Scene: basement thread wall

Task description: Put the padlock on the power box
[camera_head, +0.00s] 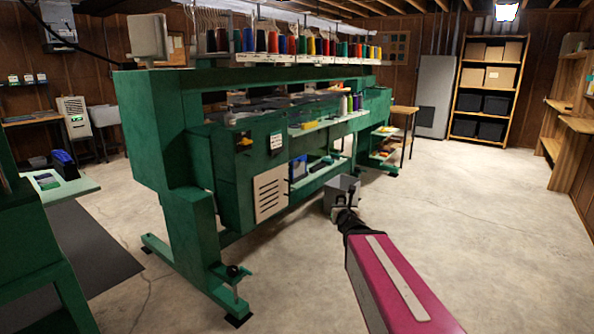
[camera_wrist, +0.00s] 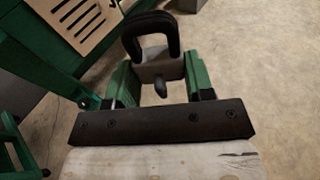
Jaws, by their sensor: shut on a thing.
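The padlock has a grey body (camera_wrist: 160,68) and a thick black shackle. In the wrist view it sits between the green fingers of my gripper (camera_wrist: 160,82), which is shut on it, with the shackle pointing away from the palm. In the head view my gripper (camera_head: 345,212) is small, at the end of my magenta arm, above the open floor. A grey wall box (camera_head: 57,24) hangs at the upper left and a tall grey wall panel (camera_head: 435,96) stands at the back right. I cannot tell for sure which one is the power box.
A long green embroidery machine (camera_head: 180,140) with thread cones fills the left and middle. A grey bin (camera_head: 341,188) stands beyond my gripper. Shelves with boxes (camera_head: 487,85) and a wooden bench (camera_head: 577,124) are at the right. The concrete floor at the right is clear.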

